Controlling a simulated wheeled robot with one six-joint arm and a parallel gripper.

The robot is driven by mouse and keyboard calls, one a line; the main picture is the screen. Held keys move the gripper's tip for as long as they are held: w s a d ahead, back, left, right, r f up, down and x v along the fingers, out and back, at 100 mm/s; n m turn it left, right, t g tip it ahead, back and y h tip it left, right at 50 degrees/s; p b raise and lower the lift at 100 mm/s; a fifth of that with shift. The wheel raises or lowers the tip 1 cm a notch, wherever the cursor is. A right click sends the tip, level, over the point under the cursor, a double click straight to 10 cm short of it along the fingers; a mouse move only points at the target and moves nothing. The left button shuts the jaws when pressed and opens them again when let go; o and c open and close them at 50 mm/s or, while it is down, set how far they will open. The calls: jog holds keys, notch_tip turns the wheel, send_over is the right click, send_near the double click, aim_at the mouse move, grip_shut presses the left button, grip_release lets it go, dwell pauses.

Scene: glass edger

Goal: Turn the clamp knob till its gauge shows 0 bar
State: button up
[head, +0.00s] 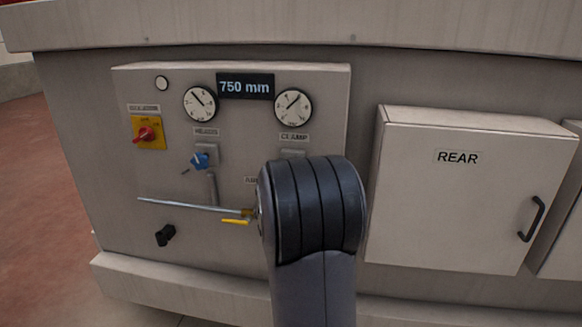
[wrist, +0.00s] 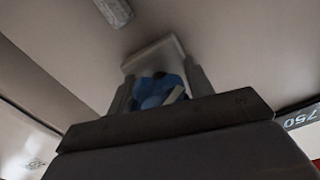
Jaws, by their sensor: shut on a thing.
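The clamp gauge (head: 293,108) is a round white dial above the CLAMP label (head: 294,137) on the panel. Its needle points up and to the right; its figures are too small to read. Below the label, my arm hides most of the clamp knob's place in the head view. In the wrist view, my gripper (wrist: 160,84) has a finger on each side of a blue knob (wrist: 152,92) at the panel and is shut on it. My gripper is hidden behind my arm in the head view.
To the left are a second gauge (head: 199,104), another blue knob (head: 200,161), a red and yellow switch (head: 148,133) and a yellow-handled valve (head: 236,221) on a thin pipe. A REAR box (head: 470,190) juts out at right. A ledge (head: 300,30) overhangs the panel.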

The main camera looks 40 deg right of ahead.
jog(key=shift+f, duration=0.1)
jog(key=o, duration=1)
jog(key=b+v, duration=0.2)
jog(key=v, duration=0.9)
jog(key=shift+b, duration=0.3)
jog(key=shift+w+d, duration=0.1)
jog(key=shift+d, duration=0.05)
jog(key=p+x, duration=0.2)
jog(key=x, duration=0.8)
jog(key=shift+w+d, duration=0.25)
